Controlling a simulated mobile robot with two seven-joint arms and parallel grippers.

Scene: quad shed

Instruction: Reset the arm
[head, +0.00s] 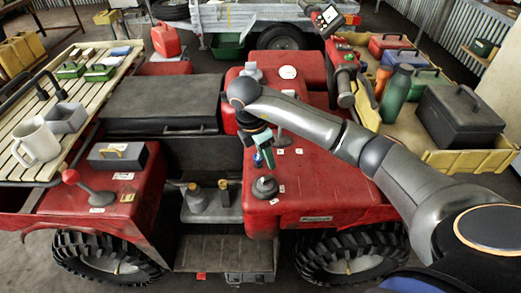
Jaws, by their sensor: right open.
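My right arm reaches in from the lower right over the red quad (325,205). Its gripper (264,160) points down above the quad's red bodywork, open, with nothing clearly held. A dark round knob or cap (265,187) sits on the red panel just below the fingers; I cannot tell whether they touch it. My left gripper is not in view.
A slatted rack (95,75) at left carries a pale mug (37,142) and small boxes. A yellow tray (445,160) at right holds a green bottle (396,93) and a dark toolbox (460,115). Small containers (195,198) stand on the middle step.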

